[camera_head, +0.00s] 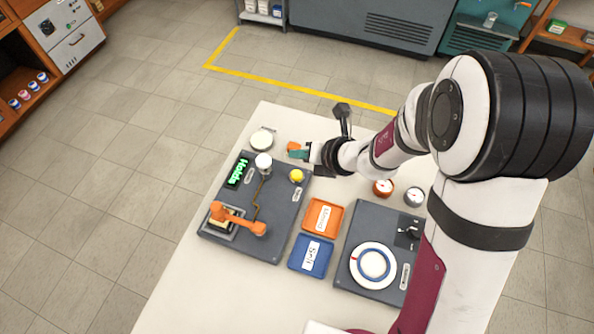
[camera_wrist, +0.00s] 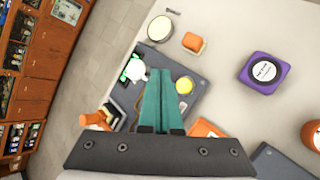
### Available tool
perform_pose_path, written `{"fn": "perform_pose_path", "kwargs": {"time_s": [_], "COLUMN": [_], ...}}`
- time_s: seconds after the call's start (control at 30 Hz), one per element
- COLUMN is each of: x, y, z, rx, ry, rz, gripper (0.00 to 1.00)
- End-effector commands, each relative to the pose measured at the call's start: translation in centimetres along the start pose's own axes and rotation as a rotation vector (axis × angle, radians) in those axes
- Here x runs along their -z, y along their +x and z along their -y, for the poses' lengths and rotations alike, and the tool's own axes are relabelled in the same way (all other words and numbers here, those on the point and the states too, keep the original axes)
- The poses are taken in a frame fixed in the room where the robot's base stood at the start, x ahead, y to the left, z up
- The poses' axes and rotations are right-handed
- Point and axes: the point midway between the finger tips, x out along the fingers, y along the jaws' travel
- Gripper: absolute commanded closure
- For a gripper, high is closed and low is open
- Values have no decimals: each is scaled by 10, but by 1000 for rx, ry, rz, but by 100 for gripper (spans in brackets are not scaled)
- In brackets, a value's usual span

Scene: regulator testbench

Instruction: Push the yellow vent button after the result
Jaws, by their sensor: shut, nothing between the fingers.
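The yellow vent button (camera_head: 296,176) is a round dome on the right far corner of the dark grey test panel (camera_head: 250,245). It also shows in the wrist view (camera_wrist: 184,86), just right of my fingertips. A display (camera_head: 236,171) at the panel's left edge shows green text that reads "Holds". My gripper (camera_head: 298,153) is above the table's far side, beyond the button in the head view, and looks apart from it. Its teal fingers (camera_wrist: 160,72) are shut together and empty.
A white cylinder (camera_head: 263,164) and an orange lever clamp (camera_head: 235,220) stand on the panel. Orange (camera_head: 323,217) and blue (camera_head: 311,256) trays sit right of the panel.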

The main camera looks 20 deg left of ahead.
Motion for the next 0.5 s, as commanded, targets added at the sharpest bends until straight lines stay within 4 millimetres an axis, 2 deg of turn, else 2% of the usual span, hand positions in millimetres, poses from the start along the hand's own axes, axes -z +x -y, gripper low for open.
{"fn": "perform_pose_path", "kwargs": {"time_s": [0.3,0.5], "x": [23,30], "y": [31,40], "z": [22,29], "rx": [-1,-1], "ry": [1,-1], "rz": [-2,-1], "gripper": [100,100]}}
